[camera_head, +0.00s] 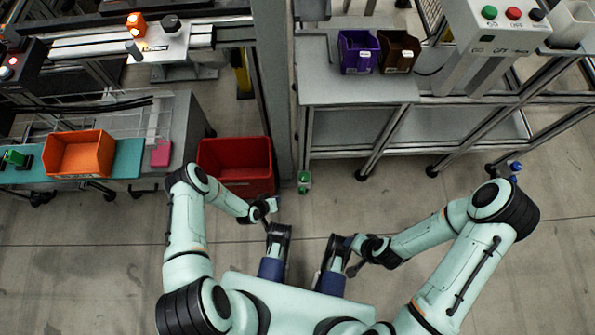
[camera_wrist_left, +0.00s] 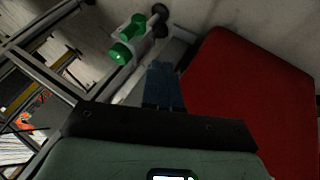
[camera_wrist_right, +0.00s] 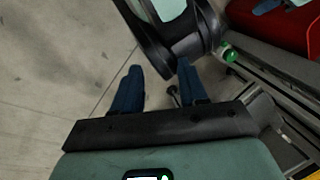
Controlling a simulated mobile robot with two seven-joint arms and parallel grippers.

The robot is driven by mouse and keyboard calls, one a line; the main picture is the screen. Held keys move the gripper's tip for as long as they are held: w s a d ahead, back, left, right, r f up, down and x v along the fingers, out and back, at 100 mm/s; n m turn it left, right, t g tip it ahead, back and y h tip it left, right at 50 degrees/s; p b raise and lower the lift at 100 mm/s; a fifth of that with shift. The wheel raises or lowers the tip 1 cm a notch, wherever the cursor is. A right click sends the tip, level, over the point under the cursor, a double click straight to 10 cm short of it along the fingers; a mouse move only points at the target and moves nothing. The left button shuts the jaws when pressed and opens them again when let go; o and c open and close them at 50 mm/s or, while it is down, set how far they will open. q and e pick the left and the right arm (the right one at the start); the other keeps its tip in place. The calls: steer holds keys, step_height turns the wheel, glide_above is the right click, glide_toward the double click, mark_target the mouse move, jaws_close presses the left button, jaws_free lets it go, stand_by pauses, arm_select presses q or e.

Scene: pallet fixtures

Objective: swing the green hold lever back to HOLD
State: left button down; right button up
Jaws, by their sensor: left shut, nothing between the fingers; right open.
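The green hold lever (camera_head: 304,182) shows small in the head view, beside the grey post and just right of the red bin. In the left wrist view the green lever (camera_wrist_left: 122,52) is at upper left, near a black round part. It also shows as a green bit (camera_wrist_right: 229,54) in the right wrist view. Any HOLD marking is unreadable. My left gripper (camera_head: 275,204) is shut and empty, below and left of the lever; its blue fingers (camera_wrist_left: 164,70) appear apart from it. My right gripper (camera_wrist_right: 158,68) is open and empty, farther off to the lower right.
The red bin (camera_head: 222,150) stands close to my left gripper. The grey post (camera_head: 272,80) rises behind. A grey bench (camera_head: 350,92) carries purple and brown bins. An orange bin (camera_head: 78,152) sits at left. Open floor lies to the right.

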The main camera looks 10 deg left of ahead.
mark_target(302, 190)
arm_select(q)
steer(key=shift+r, duration=0.1)
arm_select(e)
steer(key=w+d+f+t+h+b, duration=0.1)
steer(key=w+d+f+t+b, duration=0.1)
steer(key=w+d+f+b, duration=0.25)
arm_select(q)
steer(key=w+d+f+b, duration=0.2)
steer(key=w+d+f, duration=0.4)
steer(key=w+f, duration=0.1)
steer(key=shift+d+f+b, duration=0.15)
steer(key=shift+f+b, duration=0.25)
steer(key=shift+f, duration=0.1)
arm_select(e)
steer(key=s+f+g, duration=0.2)
steer(key=s+f, duration=0.3)
steer(key=shift+s+a+f+m+g, duration=0.2)
steer(key=shift+s+f+m+g, duration=0.1)
steer(key=shift+m+g, duration=0.1)
arm_select(q)
steer(key=shift+w, duration=0.1)
